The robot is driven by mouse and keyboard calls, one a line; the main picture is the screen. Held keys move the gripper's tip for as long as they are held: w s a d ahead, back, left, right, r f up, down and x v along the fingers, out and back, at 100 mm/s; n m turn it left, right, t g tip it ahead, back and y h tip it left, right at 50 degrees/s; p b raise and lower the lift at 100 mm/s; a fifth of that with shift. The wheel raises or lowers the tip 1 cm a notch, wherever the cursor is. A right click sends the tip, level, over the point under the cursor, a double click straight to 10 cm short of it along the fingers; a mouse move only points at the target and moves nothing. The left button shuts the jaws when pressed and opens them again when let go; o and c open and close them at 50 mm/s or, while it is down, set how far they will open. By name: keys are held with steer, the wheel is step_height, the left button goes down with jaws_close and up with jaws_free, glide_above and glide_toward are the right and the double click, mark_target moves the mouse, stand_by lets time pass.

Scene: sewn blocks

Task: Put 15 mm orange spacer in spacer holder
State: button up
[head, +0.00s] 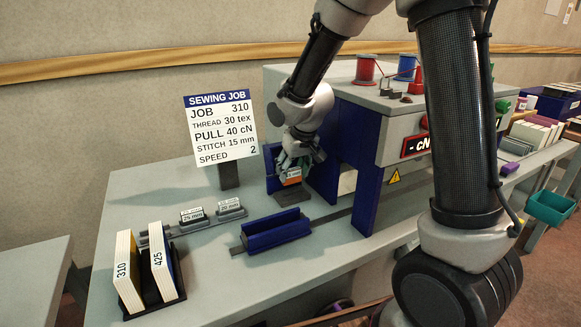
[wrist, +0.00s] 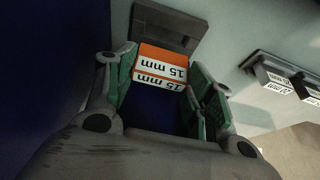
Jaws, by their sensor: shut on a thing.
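The 15 mm orange spacer (head: 291,176) is between the fingers of my gripper (head: 298,162), beside the blue upright part at the sewing machine. In the wrist view, the spacer (wrist: 160,66) shows an orange face and white "15 mm" labels. The green-padded fingers of my gripper (wrist: 165,88) are shut on it. A dark grey slotted piece (wrist: 165,22) lies just beyond the spacer and may be the spacer holder. I cannot tell whether the spacer touches it. The spacer's lower part is hidden.
A rack holds a 25 mm spacer (head: 192,215) and a 20 mm spacer (head: 230,206). A blue channel block (head: 275,232) sits on the table in front. The job sign (head: 221,127) stands left of my gripper. The blue machine frame (head: 368,170) is close on the right.

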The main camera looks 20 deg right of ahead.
mark_target(293, 181)
stand_by(0.3)
steer(key=shift+f, duration=2.4)
steer(key=o, duration=1.1)
steer(key=shift+o, duration=0.2)
steer(key=shift+r, duration=0.15)
steer(key=v, duration=1.1)
steer(key=shift+s+r, duration=0.15)
steer(key=shift+r, duration=0.2)
